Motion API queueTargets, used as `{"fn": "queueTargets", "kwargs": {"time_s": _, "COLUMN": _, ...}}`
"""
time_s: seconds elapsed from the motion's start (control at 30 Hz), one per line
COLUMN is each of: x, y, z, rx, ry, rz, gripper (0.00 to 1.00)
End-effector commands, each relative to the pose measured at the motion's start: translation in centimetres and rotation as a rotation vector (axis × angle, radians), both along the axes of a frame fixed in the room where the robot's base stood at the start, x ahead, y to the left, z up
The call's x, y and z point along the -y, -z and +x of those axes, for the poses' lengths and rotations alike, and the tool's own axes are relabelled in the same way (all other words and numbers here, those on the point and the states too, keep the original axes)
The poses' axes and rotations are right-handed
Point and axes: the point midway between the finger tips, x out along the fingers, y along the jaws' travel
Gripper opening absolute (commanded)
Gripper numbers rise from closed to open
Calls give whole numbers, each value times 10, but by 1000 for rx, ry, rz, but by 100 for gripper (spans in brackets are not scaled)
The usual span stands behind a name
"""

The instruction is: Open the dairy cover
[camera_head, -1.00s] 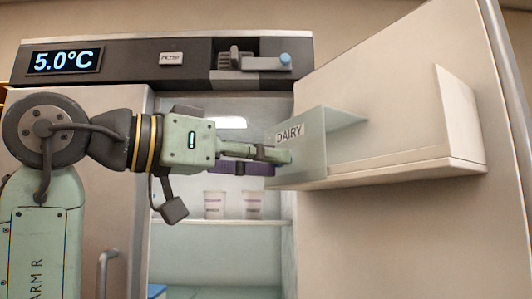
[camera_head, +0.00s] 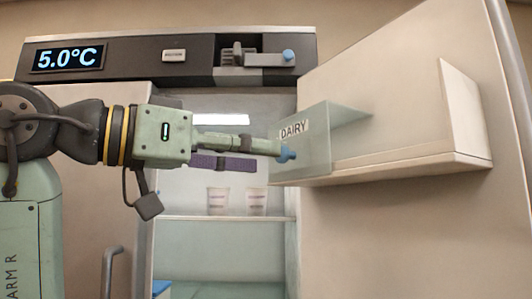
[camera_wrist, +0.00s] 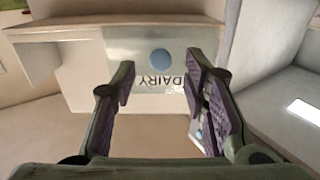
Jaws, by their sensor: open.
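The dairy cover (camera_head: 316,158) is a clear greenish panel on the inside of the open fridge door, marked DAIRY, with a blue round knob (camera_head: 287,154). It also shows in the wrist view, where the label appears upside down and the blue knob (camera_wrist: 160,58) sits ahead, between the lines of the two fingers. The cover looks closed over the door shelf. My gripper (camera_head: 272,152) is open and empty, with its fingertips just left of the knob in the head view. In the wrist view my gripper (camera_wrist: 160,85) has its purple-padded fingers spread wide. Contact with the knob cannot be told.
The fridge door (camera_head: 400,215) stands open at the right, with a beige door shelf (camera_head: 410,165) behind the cover. A control panel (camera_head: 130,58) reading 5.0°C runs along the top.

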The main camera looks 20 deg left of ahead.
Motion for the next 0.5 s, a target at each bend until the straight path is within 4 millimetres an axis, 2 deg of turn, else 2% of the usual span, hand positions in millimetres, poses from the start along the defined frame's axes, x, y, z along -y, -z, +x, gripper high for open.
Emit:
{"fn": "queueTargets", "kwargs": {"time_s": 0.1, "x": -19, "y": -1, "z": -20, "rx": 2, "ry": -2, "rz": -3, "gripper": 40}}
{"fn": "queueTargets", "kwargs": {"time_s": 0.3, "x": -46, "y": 0, "z": -49, "rx": 0, "ry": -1, "rz": -1, "gripper": 40}}
{"fn": "queueTargets", "kwargs": {"time_s": 0.5, "x": -59, "y": 0, "z": -63, "rx": -1, "ry": -1, "rz": -1, "gripper": 40}}
